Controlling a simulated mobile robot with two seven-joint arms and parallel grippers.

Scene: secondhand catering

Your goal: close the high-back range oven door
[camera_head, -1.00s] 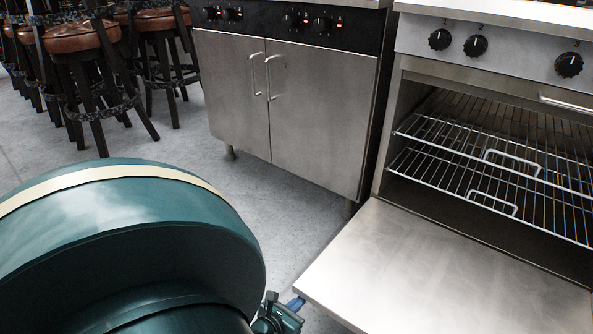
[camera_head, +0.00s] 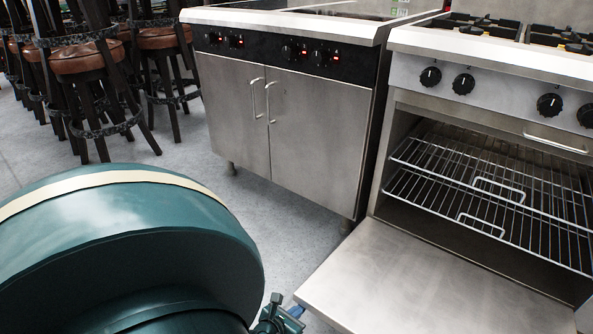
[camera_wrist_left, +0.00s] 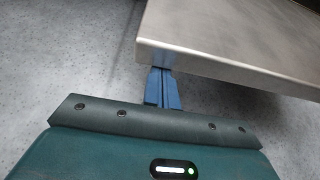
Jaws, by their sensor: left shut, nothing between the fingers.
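The high-back range oven (camera_head: 480,75) stands at the right of the head view. Its door (camera_head: 430,285) is folded down, lying about level in front of the open cavity. My left gripper (camera_head: 296,310) is low at the door's front left corner, mostly hidden behind my own teal arm. In the left wrist view the blue fingers (camera_wrist_left: 162,88) are together and empty. Their tips reach the door's edge (camera_wrist_left: 165,60) and seem to pass just under it; I cannot tell whether they touch. My right gripper is not in view.
Two wire racks (camera_head: 480,185) sit inside the oven. A steel cabinet with two doors (camera_head: 290,115) stands left of the oven. Bar stools (camera_head: 85,65) are at the back left. Grey floor (camera_head: 270,215) is clear in front of the cabinet.

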